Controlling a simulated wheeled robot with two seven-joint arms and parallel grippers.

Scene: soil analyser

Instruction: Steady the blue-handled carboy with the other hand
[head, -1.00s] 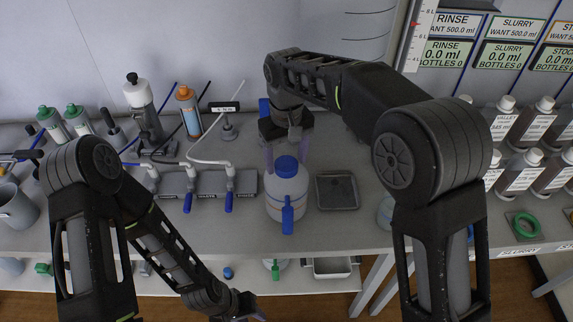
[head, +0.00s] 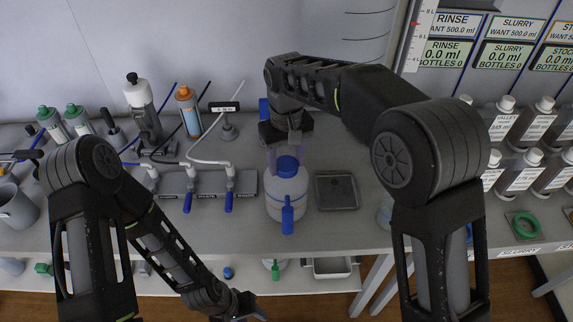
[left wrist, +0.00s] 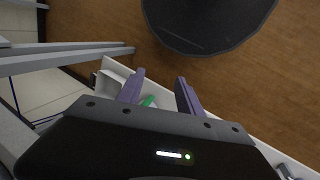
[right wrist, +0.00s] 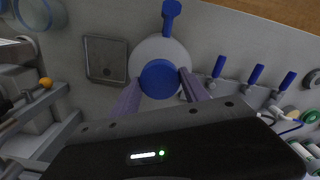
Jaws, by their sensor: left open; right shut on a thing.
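The blue-handled carboy (head: 287,195) is a white bottle with a blue cap and a blue tap handle at its front. It stands upright on the bench, left of a small grey tray. My right gripper (head: 287,152) comes from behind and above and is shut on the carboy's top. In the right wrist view its fingers (right wrist: 158,88) lie on both sides of the blue cap (right wrist: 159,79); the exact contact is partly hidden. My left gripper (head: 252,312) is open and empty, low at the front edge of the head view. Its fingers show apart in the left wrist view (left wrist: 160,85).
The square grey tray (head: 337,191) lies right of the carboy. A tap manifold (head: 207,184) with blue handles stands to its left. A lower shelf (head: 305,284) runs under the bench, with a white bin (head: 333,267).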

